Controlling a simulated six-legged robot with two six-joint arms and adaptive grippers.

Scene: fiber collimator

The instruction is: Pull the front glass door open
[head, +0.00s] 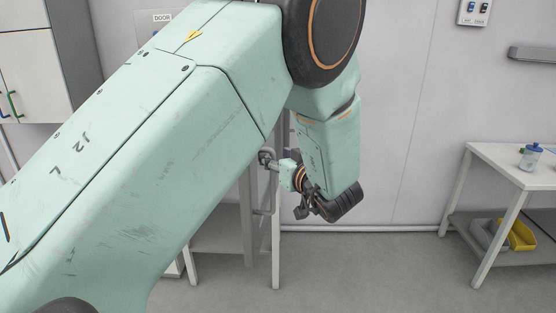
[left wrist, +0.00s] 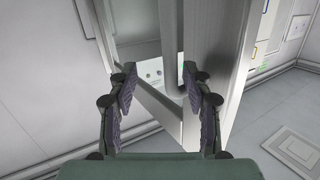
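The front glass door's grey metal frame (head: 276,225) stands upright behind my left arm in the head view, mostly hidden by it. In the left wrist view, grey upright frame members (left wrist: 205,55) fill the upper middle, with a gap showing a pale inside surface. I cannot tell glass from opening, or how far the door stands open. My left gripper (head: 304,209) is beside the frame in the head view. In the left wrist view my left gripper (left wrist: 161,76) has its fingers spread apart on either side of the frame's lower corner, with nothing clearly gripped. My right gripper is not in view.
A white table (head: 490,152) with a blue-topped bottle (head: 530,157) stands at the right, with a yellow bin (head: 522,235) on its lower shelf. A white cabinet (head: 35,70) is at the upper left. The floor between the frame and the table is clear.

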